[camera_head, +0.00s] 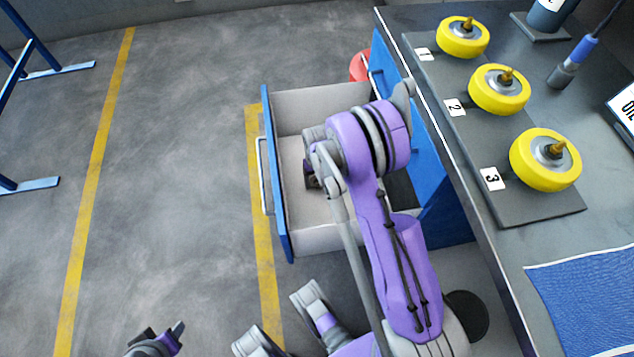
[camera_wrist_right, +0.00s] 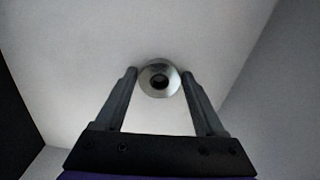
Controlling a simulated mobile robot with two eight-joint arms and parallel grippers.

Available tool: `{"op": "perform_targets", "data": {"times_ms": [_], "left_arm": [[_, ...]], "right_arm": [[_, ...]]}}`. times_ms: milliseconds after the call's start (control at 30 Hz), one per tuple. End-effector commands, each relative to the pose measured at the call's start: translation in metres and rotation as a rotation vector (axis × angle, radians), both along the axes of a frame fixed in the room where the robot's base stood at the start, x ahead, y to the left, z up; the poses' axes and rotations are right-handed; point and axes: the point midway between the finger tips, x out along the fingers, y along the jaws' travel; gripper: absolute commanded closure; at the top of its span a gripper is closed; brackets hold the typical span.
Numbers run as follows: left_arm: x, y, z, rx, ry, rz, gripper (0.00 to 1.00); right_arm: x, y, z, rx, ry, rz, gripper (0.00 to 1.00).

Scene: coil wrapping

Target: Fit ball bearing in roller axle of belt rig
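In the right wrist view, a small round silver ball bearing (camera_wrist_right: 147,88) with a dark centre hole is between the two fingertips of my right gripper (camera_wrist_right: 159,76). Its edges meet or nearly meet both fingers; whether they press on it, I cannot tell. In the head view my right gripper is down inside the open drawer (camera_head: 307,238), largely hidden by my arm, and the bearing is hidden. Three yellow rollers (camera_head: 535,168) with brass-coloured axle ends (camera_head: 555,149) stand on a dark plate on the bench. My left gripper (camera_head: 172,338) is partly visible at the bottom edge.
The drawer walls stand close around my right gripper. The grey bench (camera_head: 495,250) carries number tags (camera_head: 492,178), a blue-handled tool (camera_head: 577,60), a display (camera_head: 622,112) and a blue mat (camera_head: 590,305). A red object (camera_head: 359,67) is behind the drawer.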

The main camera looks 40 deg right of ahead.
Motion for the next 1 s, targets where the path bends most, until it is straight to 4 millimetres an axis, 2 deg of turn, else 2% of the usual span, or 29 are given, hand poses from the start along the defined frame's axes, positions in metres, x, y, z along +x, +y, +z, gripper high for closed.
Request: {"op": "perform_targets", "data": {"times_ms": [33,367,667,767,1000], "left_arm": [[0.000,0.000,0.000,0.000,0.000,0.000,0.50],[0.000,0.000,0.000,0.000,0.000,0.000,0.50],[0.000,0.000,0.001,0.000,-0.001,0.000,0.50],[-0.001,0.000,0.006,0.000,-0.002,0.000,0.50],[-0.002,0.000,0.021,0.000,-0.007,0.000,0.50]], "right_arm": [[0.000,0.000,0.000,0.000,0.000,0.000,0.39],[0.000,0.000,0.000,0.000,0.000,0.000,0.99],[0.000,0.000,0.004,0.000,0.000,0.000,1.00],[0.000,0.000,0.018,0.000,0.000,0.000,1.00],[-0.001,0.000,0.067,0.000,0.000,0.000,1.00]]}}
